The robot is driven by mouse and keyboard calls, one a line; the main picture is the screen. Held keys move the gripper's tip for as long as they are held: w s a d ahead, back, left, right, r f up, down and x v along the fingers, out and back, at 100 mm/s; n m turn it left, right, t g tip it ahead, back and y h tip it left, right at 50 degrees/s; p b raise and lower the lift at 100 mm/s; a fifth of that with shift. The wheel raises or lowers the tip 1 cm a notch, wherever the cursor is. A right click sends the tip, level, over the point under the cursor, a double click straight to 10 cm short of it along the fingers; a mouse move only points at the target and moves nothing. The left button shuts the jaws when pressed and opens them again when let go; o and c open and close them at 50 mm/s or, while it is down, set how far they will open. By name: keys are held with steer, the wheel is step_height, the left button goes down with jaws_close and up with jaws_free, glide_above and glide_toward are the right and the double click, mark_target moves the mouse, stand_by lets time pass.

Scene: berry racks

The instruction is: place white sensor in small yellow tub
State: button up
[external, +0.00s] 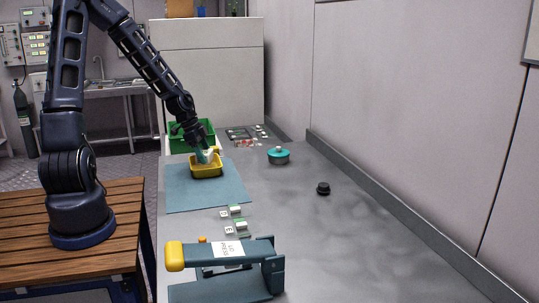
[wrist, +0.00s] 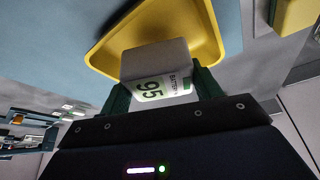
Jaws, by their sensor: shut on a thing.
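My gripper (external: 207,157) is at the small yellow tub (external: 207,172), which stands on the blue mat. In the wrist view, the green fingers of my gripper (wrist: 163,88) are shut on the white sensor (wrist: 155,60), a pale block with a label reading 95. The block's far end overlaps the opening of the yellow tub (wrist: 205,28). I cannot tell whether it touches the tub's floor or wall.
A green crate (external: 207,134) stands behind the tub. A teal lidded pot (external: 278,156) and a black knob (external: 323,188) are to the right. Small white-and-green blocks (external: 236,225) and a teal device with a yellow end (external: 222,256) are nearer. The blue mat (external: 205,195) is clear in front.

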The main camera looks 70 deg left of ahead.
steer(key=shift+f, duration=1.7)
steer(key=shift+f, duration=0.15)
steer(key=o, duration=1)
steer(key=shift+v, duration=6.15)
steer(key=shift+d, duration=0.1)
steer(key=shift+w, duration=0.1)
